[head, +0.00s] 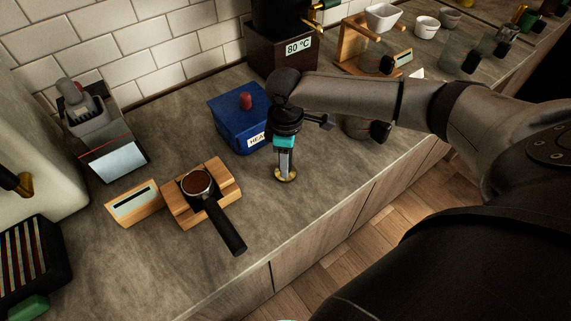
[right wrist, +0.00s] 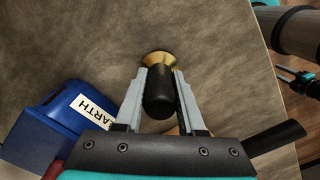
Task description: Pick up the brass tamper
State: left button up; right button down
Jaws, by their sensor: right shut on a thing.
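The brass tamper has a black handle and a round brass base (head: 286,175). It stands upright near the counter's front edge; I cannot tell whether its base touches the counter. My right gripper (head: 284,160) points down and is shut on the tamper. In the right wrist view the fingers (right wrist: 161,98) lie on both sides of the black handle (right wrist: 159,95), with the brass base (right wrist: 157,58) beyond them. A small teal-marked part of what seems my left gripper (right wrist: 293,78) shows at the right of the wrist view, too small to read.
A blue labelled box (head: 238,122) stands just behind the tamper. A portafilter (head: 198,183) with coffee rests on a wooden stand (head: 183,207) to the left, its handle pointing toward the front edge. A scale (head: 115,160) is further left. A glass vessel stands behind my right arm.

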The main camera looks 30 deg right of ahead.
jog(key=shift+r, duration=0.1)
notch_tip(320, 180, up, 20)
jog(key=p, duration=0.2)
jog(key=shift+p, duration=0.4)
jog(key=c, duration=1.1)
grip_release()
grip_shut()
